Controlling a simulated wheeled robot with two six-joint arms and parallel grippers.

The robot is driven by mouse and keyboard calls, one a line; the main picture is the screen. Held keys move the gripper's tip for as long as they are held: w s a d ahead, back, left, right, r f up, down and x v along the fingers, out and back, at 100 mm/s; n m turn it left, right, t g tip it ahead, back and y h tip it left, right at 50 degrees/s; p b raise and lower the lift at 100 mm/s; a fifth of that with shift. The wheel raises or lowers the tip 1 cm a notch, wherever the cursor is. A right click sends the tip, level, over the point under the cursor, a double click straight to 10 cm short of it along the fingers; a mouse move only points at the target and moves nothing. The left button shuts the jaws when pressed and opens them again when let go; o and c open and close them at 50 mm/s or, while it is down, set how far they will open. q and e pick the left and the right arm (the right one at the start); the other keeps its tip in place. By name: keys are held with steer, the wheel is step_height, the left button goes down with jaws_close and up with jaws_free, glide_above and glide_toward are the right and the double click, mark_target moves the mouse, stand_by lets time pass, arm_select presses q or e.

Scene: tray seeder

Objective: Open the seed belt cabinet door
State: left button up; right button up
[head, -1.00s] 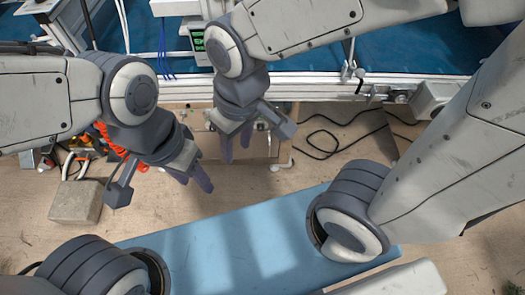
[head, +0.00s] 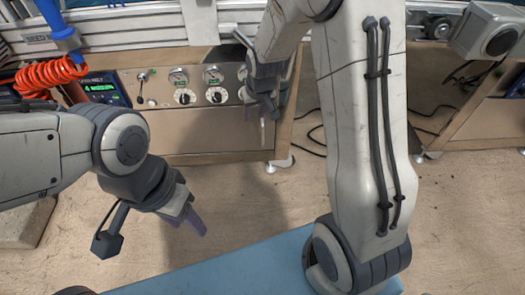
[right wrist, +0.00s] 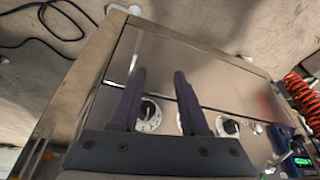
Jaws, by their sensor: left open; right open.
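The cabinet (head: 215,142) is a low wooden frame with a metal front, below the white machine rail. Its upper front carries gauges, knobs and a lit display (head: 100,87). In the right wrist view a seam separates the dial strip from a plain metal panel (right wrist: 190,62), which looks like the door and appears closed. My right gripper (head: 263,118) is open and empty in front of the cabinet's right end, its fingers (right wrist: 158,95) pointing at the metal front. I cannot tell if they touch it. My left gripper (head: 192,222) is open and empty over the floor, away from the cabinet.
A coiled orange hose (head: 48,75) hangs left of the display. Black cables (head: 310,135) lie on the floor right of the cabinet. Another wooden-framed unit (head: 470,122) stands at the right. The floor in front of the cabinet is mostly clear.

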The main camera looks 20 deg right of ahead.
steer(key=m+b, duration=0.1)
steer(key=b, duration=0.4)
glide_toward(263, 134)
steer(key=f, duration=0.1)
steer(key=shift+t+h, duration=0.3)
steer(key=b+x, duration=0.5)
steer(key=x, duration=0.5)
steer(key=shift+a, duration=0.2)
arm_select(q)
step_height(263, 134, down, 12)
steer(key=shift+f, duration=0.2)
arm_select(e)
steer(key=shift+c, duration=0.3)
jaws_close()
